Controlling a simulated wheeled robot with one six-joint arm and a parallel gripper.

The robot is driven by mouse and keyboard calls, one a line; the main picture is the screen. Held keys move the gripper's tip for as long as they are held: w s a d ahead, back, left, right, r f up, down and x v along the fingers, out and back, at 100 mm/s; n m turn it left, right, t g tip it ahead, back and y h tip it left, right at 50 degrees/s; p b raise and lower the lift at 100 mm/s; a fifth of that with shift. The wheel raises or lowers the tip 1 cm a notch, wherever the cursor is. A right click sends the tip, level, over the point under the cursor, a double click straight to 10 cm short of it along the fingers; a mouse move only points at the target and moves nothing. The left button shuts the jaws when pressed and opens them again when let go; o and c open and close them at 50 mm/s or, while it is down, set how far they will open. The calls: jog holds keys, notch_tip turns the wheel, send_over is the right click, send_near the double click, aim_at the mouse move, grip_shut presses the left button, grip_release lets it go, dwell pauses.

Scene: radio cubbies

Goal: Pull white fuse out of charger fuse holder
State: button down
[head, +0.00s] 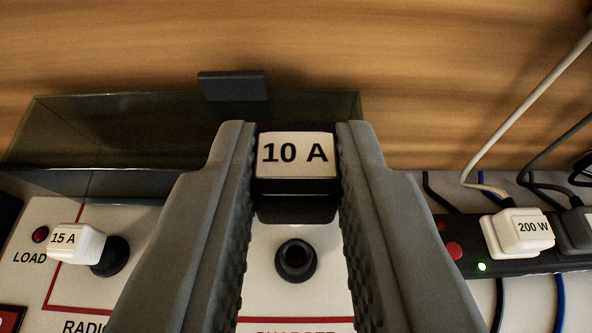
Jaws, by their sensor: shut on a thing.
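My gripper (297,165) is shut on the white fuse (297,154), which is marked "10 A". The ridged inner faces of both fingers press on its sides, and its lower part is dark. Below it in the picture is a round black fuse holder (296,260) on the white panel, with its hole bare and nothing in it. The fuse is clear of this holder. The red-lined lettering under the holder is cut off by the frame's bottom edge and seems to read "CHARGER".
A white 15 A fuse (78,243) stands at a black holder (111,257) on the left. A dark glassy box (120,135) lies behind. At right, a black power strip (470,265) holds a white 200 W plug (518,233), with cables around. A wooden wall (300,40) closes the back.

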jog(key=shift+f, duration=1.45)
